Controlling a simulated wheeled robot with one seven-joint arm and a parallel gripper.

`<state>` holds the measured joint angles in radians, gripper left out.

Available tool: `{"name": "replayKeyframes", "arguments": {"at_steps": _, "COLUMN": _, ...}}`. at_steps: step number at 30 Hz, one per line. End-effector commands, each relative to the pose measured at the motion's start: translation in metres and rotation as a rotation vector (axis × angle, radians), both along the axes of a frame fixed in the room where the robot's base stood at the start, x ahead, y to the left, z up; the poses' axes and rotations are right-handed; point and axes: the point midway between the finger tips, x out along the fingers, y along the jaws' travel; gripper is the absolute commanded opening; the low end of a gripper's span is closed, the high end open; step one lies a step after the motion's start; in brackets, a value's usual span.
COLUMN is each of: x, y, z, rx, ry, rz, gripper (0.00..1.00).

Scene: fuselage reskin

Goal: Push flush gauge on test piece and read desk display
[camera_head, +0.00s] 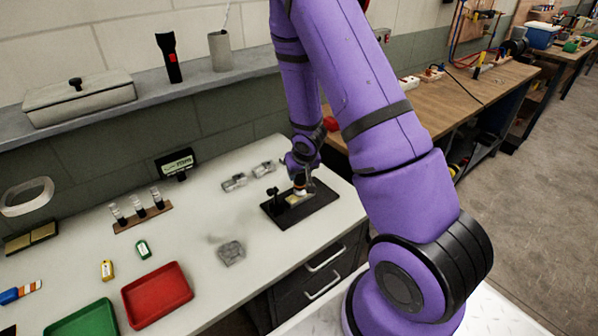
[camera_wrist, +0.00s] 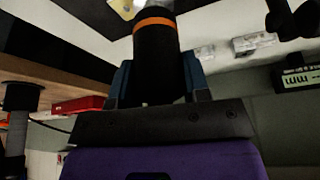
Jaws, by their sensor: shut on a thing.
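My gripper (camera_head: 301,180) is shut on the flush gauge (camera_wrist: 157,60), a black cylinder with an orange band, held between both fingers in the wrist view. In the head view the gauge is small and partly hidden by my wrist. It is over a black base plate (camera_head: 318,208) that carries a small pale test piece (camera_head: 292,199). The gauge's tip appears at or very close to the test piece; I cannot tell if they touch. The desk display (camera_head: 176,163) stands at the back of the desk; it also shows in the wrist view (camera_wrist: 298,77). Its reading is too small to make out.
Two clear small blocks (camera_head: 234,182) lie behind the base plate. A vial rack (camera_head: 142,216), a red tray (camera_head: 157,293), a green tray (camera_head: 83,320) and a grey block (camera_head: 231,253) are to the left. The desk's right edge is close to the base plate.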

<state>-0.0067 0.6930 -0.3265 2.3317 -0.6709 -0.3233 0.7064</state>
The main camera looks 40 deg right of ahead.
Motion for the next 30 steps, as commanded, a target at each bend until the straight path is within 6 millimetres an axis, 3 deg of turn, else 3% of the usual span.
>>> {"name": "replayKeyframes", "arguments": {"at_steps": 30, "x": 0.0002, "y": 0.0, "z": -0.0063, "rx": 0.0, "ry": 0.0, "rz": 0.0, "gripper": 0.19}}
